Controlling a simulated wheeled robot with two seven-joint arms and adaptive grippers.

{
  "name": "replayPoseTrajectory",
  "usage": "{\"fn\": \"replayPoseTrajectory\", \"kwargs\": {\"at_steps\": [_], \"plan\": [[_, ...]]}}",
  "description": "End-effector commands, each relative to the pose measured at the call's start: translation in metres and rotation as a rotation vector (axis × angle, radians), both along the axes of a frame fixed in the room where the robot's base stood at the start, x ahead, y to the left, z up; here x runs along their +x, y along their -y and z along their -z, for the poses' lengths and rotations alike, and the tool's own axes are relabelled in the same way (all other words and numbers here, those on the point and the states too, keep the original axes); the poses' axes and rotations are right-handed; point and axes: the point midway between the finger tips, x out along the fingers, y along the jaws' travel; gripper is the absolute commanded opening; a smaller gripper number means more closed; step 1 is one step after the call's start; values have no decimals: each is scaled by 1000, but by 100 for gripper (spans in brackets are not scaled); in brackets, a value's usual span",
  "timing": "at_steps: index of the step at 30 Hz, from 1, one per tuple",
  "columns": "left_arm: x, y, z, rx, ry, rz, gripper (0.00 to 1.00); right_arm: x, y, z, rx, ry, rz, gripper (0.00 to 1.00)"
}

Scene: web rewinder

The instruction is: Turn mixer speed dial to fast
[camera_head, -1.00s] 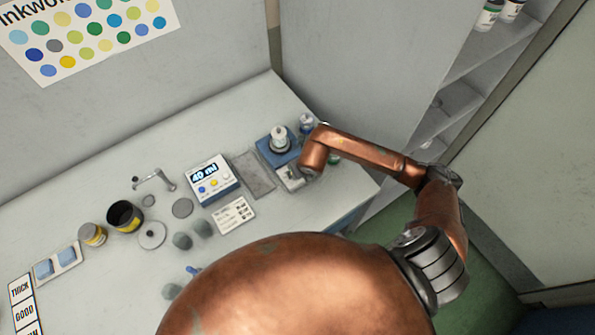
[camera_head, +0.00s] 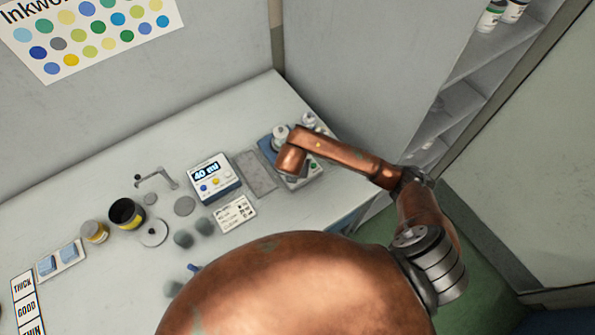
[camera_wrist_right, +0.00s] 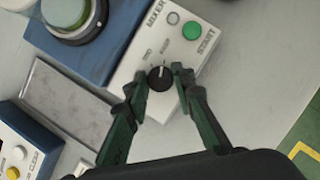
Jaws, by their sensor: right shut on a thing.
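The mixer's white control panel (camera_wrist_right: 190,60) fills the middle of the right wrist view, with MIXER and START lettering, a green button (camera_wrist_right: 192,31) and a black speed dial (camera_wrist_right: 160,78) with a white pointer mark. The small words by the dial are too blurred to read. My right gripper (camera_wrist_right: 161,82) has its two dark fingers on either side of the dial, shut on it. In the head view the mixer's blue body (camera_head: 266,146) is partly hidden behind my copper right wrist, and the gripper is hidden there. My left gripper is in neither view.
A blue and white device (camera_head: 214,179) with a lit display stands left of the mixer, with a grey flat plate (camera_head: 256,172) between them. Shelves (camera_head: 455,110) rise at the right.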

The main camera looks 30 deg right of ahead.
Motion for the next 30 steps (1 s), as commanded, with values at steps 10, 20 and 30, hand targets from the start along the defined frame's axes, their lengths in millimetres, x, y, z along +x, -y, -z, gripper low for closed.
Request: {"fn": "replayPoseTrajectory", "kwargs": {"at_steps": [10,20,30], "plan": [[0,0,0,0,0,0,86,1,1,0,-1,2,16,0],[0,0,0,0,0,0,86,1,1,0,-1,1,15,36],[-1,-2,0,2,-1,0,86,0,0,0,0,0,14,41]]}}
